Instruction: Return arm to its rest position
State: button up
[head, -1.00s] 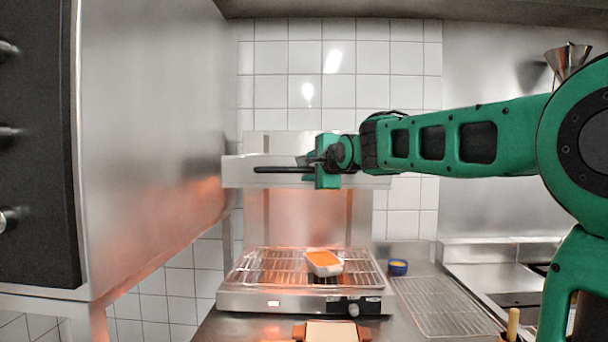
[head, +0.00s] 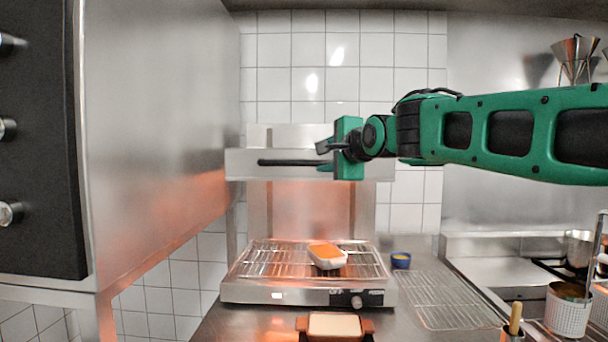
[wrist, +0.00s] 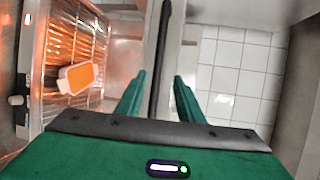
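My gripper (head: 324,157) is raised in front of the grill's upper hood (head: 245,165), to the right of its black handle bar (head: 285,162). In the wrist view my gripper (wrist: 160,85) has its two green fingers apart. The handle bar (wrist: 162,50) shows in line with the gap between them, with space on both sides. Nothing is held. My green arm stretches in from the right, roughly level.
A white dish with orange food (head: 327,257) sits on the grill rack (head: 270,262). Below are a pale board or dish with brown handles (head: 335,325), a small blue bowl (head: 401,260) and a wire rack (head: 445,300). A steel cabinet (head: 160,150) stands close on the left.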

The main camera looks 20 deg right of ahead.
jog(key=s+d+f+n+g, duration=0.25)
jog(key=s+f, duration=0.25)
jog(key=f, duration=0.4)
jog(key=s+d+f+n+g+h, duration=0.1)
jog(key=s+d+f+n+g, duration=0.15)
jog(key=s+f, duration=0.45)
jog(key=s+d+f+n+g, duration=0.1)
jog(key=s+d+f+g, duration=0.3)
jog(key=f, duration=0.6)
jog(key=s+a+f+n+g+y, duration=0.1)
jog(key=s+f+n+g, duration=0.2)
jog(key=s+f, duration=0.4)
jog(key=s+a+f+n+g, duration=0.1)
jog(key=s+f+n+g, duration=0.2)
jog(key=s+f, duration=0.5)
jog(key=s+g, duration=0.1)
jog(key=s, duration=0.7)
jog(key=shift+s+a+n+y, duration=0.15)
jog(key=shift+a+n+y, duration=0.1)
jog(key=shift+n+y, duration=0.15)
jog(key=shift+w+f, duration=0.2)
jog(key=shift+w, duration=0.45)
